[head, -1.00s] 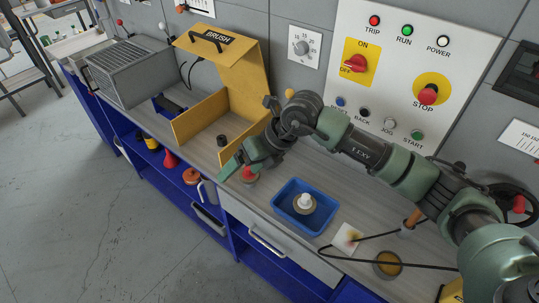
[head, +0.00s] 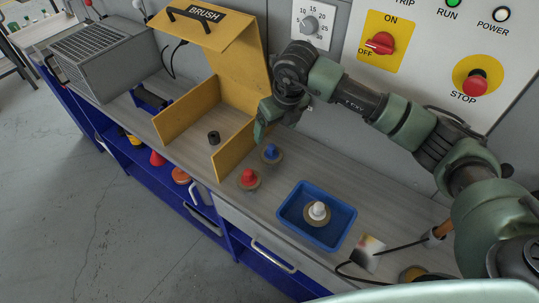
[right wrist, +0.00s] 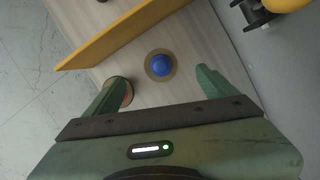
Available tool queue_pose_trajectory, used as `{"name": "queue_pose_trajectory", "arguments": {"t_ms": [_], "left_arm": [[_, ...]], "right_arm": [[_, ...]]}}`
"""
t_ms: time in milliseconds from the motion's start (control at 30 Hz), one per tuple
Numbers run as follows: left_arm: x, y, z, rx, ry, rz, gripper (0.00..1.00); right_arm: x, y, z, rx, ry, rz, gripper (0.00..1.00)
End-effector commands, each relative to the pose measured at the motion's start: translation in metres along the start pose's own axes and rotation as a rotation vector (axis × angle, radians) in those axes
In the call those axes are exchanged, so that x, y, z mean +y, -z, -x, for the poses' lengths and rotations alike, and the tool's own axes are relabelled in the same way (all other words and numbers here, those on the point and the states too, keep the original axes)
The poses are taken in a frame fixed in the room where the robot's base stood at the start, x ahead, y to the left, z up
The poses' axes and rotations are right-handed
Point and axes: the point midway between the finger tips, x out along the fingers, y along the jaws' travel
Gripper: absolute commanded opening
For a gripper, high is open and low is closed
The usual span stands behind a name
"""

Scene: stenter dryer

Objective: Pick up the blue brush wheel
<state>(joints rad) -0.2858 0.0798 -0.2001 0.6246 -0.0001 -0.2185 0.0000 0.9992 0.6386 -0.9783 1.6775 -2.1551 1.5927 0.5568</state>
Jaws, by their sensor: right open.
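The blue brush wheel (head: 271,153) stands on the grey bench top, a blue hub on a tan round base, just right of the yellow brush box. In the right wrist view the blue brush wheel (right wrist: 160,65) lies beyond and between the fingertips, apart from both. My right gripper (head: 268,121) is open and empty above and behind the wheel; its two green fingers (right wrist: 162,85) show spread in the right wrist view. My left gripper does not show in the head view.
A red brush wheel (head: 248,179) stands close by at front left. A blue tray (head: 336,238) holds a white brush wheel (head: 318,211). The open yellow box (head: 184,112) holds a small black piece (head: 213,138). The wall panel (head: 430,60) rises behind.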

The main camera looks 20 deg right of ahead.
Motion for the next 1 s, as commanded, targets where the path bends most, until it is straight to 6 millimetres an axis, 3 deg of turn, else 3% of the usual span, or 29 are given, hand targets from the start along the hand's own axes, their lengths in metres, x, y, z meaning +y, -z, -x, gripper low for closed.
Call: {"name": "queue_pose_trajectory", "arguments": {"t_ms": [33, 100, 233, 600, 800, 1000], "left_arm": [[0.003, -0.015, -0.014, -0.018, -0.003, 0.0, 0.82], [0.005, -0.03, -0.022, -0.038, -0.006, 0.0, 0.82], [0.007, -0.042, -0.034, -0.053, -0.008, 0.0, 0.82], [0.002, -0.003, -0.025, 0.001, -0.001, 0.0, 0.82], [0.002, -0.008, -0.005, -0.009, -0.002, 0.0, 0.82], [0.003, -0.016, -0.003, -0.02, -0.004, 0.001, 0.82]], "right_arm": [[0.0, 0.004, -0.014, 0.0, 0.0, 0.0, 0.86], [0.0, 0.006, -0.022, 0.0, -0.001, 0.0, 0.86], [0.0, 0.01, -0.035, 0.0, -0.001, 0.0, 0.86], [0.001, 0.011, -0.064, 0.003, -0.001, -0.001, 0.86], [0.003, 0.015, -0.091, 0.005, -0.001, -0.002, 0.86], [0.002, 0.014, -0.113, 0.001, -0.001, -0.001, 0.86]]}}
